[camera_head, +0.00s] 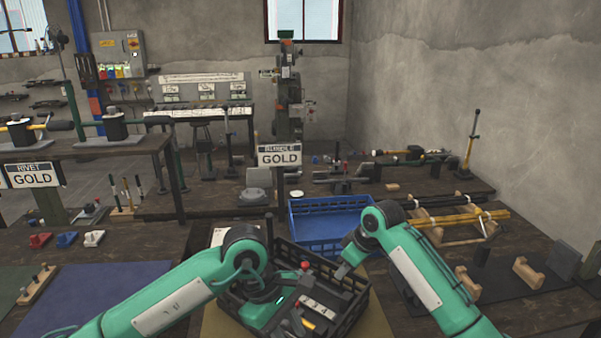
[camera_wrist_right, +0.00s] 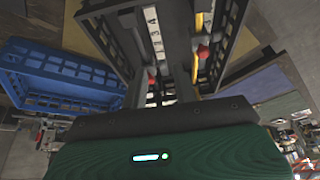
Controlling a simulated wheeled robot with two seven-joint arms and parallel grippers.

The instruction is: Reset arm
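My two teal arms reach over a black crate (camera_head: 362,312) on the bench, one from each side. A teal gripper body with a small lit strip (camera_head: 265,311) shows low over the crate's left part. In the right wrist view my right gripper (camera_wrist_right: 159,88) has its two dark fingers apart, with a gap between them, above the black crate (camera_wrist_right: 238,48). Nothing is seen gripped. A white lettered strip (camera_wrist_right: 151,30) and red knobs (camera_wrist_right: 203,52) show beyond the fingers. My left gripper's fingers cannot be made out among the arm parts and crate contents.
A blue crate (camera_head: 325,208) stands behind the black one and also shows in the right wrist view (camera_wrist_right: 62,75). A wooden rack with yellow-handled tools (camera_head: 455,222) is to the right. A blue mat (camera_head: 110,285) lies clear at left. GOLD signs (camera_head: 280,157) mark presses behind.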

